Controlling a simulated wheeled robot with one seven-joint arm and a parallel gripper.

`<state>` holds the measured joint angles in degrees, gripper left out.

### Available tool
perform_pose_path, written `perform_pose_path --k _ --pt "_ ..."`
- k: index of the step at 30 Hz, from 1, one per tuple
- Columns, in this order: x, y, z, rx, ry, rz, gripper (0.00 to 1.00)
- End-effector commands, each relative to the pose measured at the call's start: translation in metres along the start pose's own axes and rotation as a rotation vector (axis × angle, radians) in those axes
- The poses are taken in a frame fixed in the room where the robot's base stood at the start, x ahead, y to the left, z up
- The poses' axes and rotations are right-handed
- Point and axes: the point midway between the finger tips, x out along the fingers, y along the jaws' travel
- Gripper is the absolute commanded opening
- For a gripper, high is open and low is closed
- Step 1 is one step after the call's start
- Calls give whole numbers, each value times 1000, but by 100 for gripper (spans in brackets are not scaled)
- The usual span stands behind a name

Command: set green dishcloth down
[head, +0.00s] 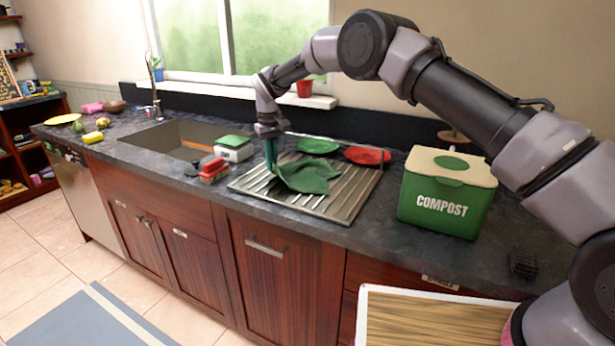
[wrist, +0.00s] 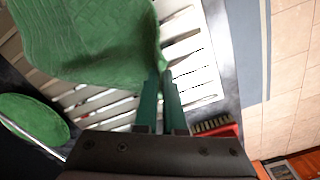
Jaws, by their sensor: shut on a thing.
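The green dishcloth (head: 307,176) is crumpled over the ribbed metal drying rack (head: 330,206) on the counter. In the wrist view the cloth (wrist: 95,45) spreads out ahead of my gripper, over the pale slats (wrist: 196,72). My gripper (head: 270,165) points down at the rack's left part, with its fingers at the cloth's left edge. In the wrist view my gripper (wrist: 161,85) has its two green fingers close together, shut on the cloth's edge. The exact pinch point is partly hidden by the fingers.
A green plate (head: 318,145) and a red plate (head: 367,155) are at the rack's back. A red-handled brush (head: 213,171) and a green-lidded white box (head: 234,150) stand left, near the sink (head: 180,138). A green compost bin (head: 444,197) stands right.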

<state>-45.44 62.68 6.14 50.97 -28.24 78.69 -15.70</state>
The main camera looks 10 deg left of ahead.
Motion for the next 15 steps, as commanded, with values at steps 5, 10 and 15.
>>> perform_pose_path --k 5,10,15 --pt "18 -19 -6 -2 0 0 0" --pt "25 -28 -9 0 0 0 0" --pt "27 -29 -10 0 0 0 0"
